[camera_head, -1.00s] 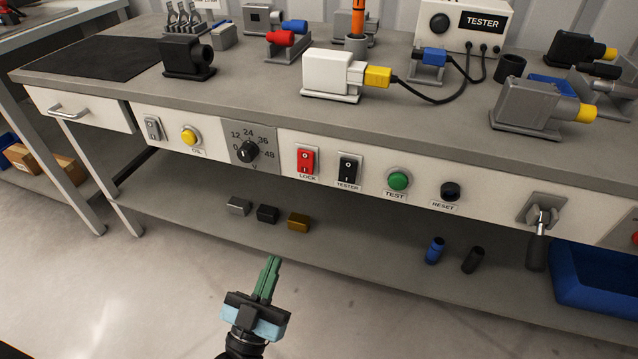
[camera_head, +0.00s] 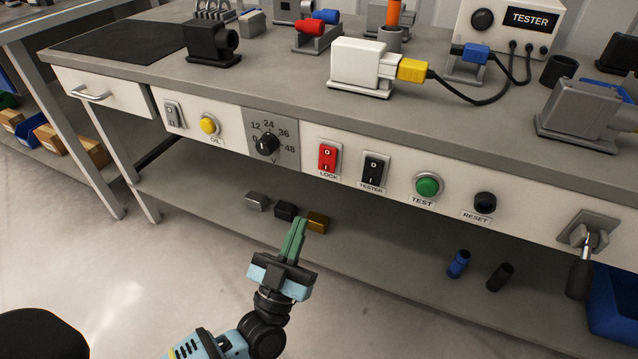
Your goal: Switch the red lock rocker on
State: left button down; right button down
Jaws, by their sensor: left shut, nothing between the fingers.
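The red lock rocker (camera_head: 327,157) sits in a pale frame on the white front panel of the bench, above the label LOCK. Its upper end bears an O and its lower end an I; its exact tilt is too small to tell. My left gripper (camera_head: 299,222) is shut and empty, its green fingers together and pointing up. My right gripper is not in view.
The black tester rocker (camera_head: 372,169) is just right of the red one, then the green test button (camera_head: 428,187). The voltage knob (camera_head: 267,144) is to the left. The bench top (camera_head: 290,93) overhangs the panel; the lower shelf (camera_head: 370,237) lies below.

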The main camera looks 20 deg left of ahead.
aim_at(326, 164)
pick_arm(q)
jog(key=shift+w+d+r+b, duration=0.1)
jog(key=shift+w+r+b, duration=0.35)
jog(key=shift+w, duration=1.15)
jog(key=shift+w+r+b, duration=0.2)
jog(key=shift+w+r, duration=0.5)
jog(key=shift+w, duration=0.9)
jog(key=shift+w+d+r+b, duration=0.1)
jog(key=shift+w+r+b, duration=0.35)
jog(key=shift+w, duration=1.15)
jog(key=shift+r, duration=0.1)
